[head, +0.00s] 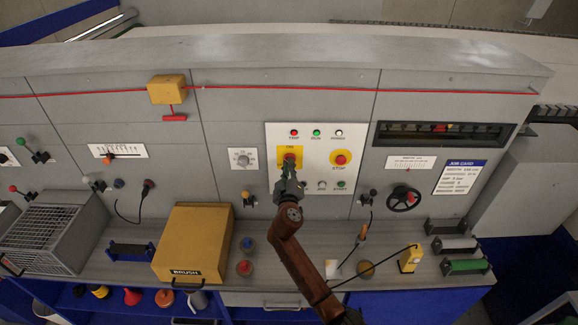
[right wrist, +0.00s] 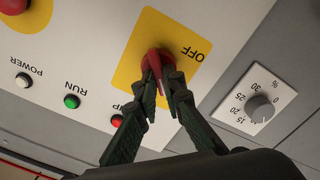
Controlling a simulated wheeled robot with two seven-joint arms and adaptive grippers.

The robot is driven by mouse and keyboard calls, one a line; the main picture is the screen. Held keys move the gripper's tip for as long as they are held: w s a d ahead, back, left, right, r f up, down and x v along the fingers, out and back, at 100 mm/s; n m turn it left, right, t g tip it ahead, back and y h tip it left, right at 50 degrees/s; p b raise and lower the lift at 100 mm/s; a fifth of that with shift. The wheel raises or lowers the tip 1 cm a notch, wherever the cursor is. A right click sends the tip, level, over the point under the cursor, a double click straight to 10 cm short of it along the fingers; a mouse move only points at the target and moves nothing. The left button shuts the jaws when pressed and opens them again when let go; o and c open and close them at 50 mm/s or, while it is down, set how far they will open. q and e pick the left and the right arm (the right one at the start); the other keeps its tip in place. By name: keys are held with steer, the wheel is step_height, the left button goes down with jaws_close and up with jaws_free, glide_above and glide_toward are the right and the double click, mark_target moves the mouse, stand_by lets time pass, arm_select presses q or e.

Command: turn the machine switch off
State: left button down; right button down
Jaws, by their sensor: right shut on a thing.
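The machine switch is a red knob (right wrist: 154,60) on a yellow plate (right wrist: 140,48) in the right wrist view. The word OFF is printed on the plate beside the knob, on the side toward the percent dial. In the head view the switch's yellow plate (head: 281,153) is at the left of the white control panel (head: 314,142). My right gripper (right wrist: 168,82) is shut on the red knob, its dark fingers covering part of it. In the head view my right gripper (head: 289,173) hides the lower part of the plate. My left gripper is not in view.
A red stop button (head: 341,158) on yellow is right of the switch. A percent dial (head: 243,158) is to its left. Indicator lamps (head: 316,133) are above. A yellow box (head: 193,245) and a handwheel (head: 403,198) are lower down on either side.

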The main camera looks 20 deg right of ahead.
steer(key=shift+a+f+n+p, duration=0.15)
steer(key=shift+n+p, duration=0.5)
steer(key=shift+n, duration=1.65)
steer(key=shift+d+f+n+p, duration=0.15)
steer(key=shift+n+p, duration=0.45)
steer(key=shift+n, duration=1.7)
steer(key=shift+a, duration=0.1)
steer(key=c, duration=2)
jaws_free()
steer(key=shift+c, duration=0.2)
steer(key=v, duration=1.2)
steer(key=shift+r, duration=0.1)
